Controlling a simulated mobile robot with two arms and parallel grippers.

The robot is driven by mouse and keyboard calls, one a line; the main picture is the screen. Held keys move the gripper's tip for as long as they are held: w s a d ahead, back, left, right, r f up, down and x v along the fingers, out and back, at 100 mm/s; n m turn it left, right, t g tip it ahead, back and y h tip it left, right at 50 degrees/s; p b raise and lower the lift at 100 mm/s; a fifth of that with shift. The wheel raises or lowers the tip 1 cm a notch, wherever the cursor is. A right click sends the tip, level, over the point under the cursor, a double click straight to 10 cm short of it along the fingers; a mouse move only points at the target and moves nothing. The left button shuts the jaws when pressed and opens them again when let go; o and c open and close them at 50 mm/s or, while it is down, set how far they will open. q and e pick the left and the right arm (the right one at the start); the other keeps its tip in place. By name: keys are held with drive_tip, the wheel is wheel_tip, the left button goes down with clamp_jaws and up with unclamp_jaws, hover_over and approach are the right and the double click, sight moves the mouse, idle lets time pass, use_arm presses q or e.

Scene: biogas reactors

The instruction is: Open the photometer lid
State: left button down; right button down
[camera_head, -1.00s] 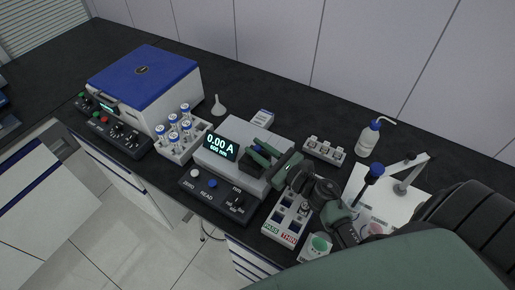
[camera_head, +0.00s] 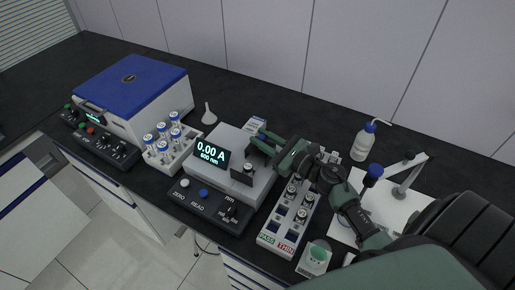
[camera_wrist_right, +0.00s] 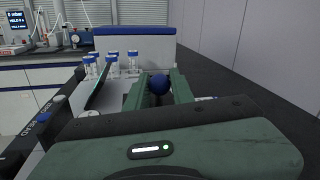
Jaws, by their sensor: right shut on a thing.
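The photometer (camera_head: 222,150) is a pale grey box with a lit display reading 0.00 A and a dark front panel. A dark block (camera_head: 242,176) shows on its top, right of the display. My right gripper (camera_head: 260,143) is at the back right of the photometer top. It is shut on a round blue knob, which shows between the green fingers in the right wrist view (camera_wrist_right: 159,84). The fingers and hand hide most of the lid, so its exact angle is unclear. My left gripper is not in view.
A rack of blue-capped vials (camera_head: 170,146) and a blue-lidded machine (camera_head: 130,85) stand left of the photometer. A wash bottle (camera_head: 365,143) stands behind.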

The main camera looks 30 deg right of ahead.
drive_tip(key=shift+a, duration=0.1)
drive_tip(key=c, duration=1.2)
unclamp_jaws()
drive_tip(key=shift+s, duration=0.1)
drive_tip(key=shift+s+f, duration=0.15)
drive_tip(key=shift+s, duration=0.1)
drive_tip(key=b+v, duration=0.3)
drive_tip(key=v, duration=0.4)
drive_tip(key=shift+s, duration=0.1)
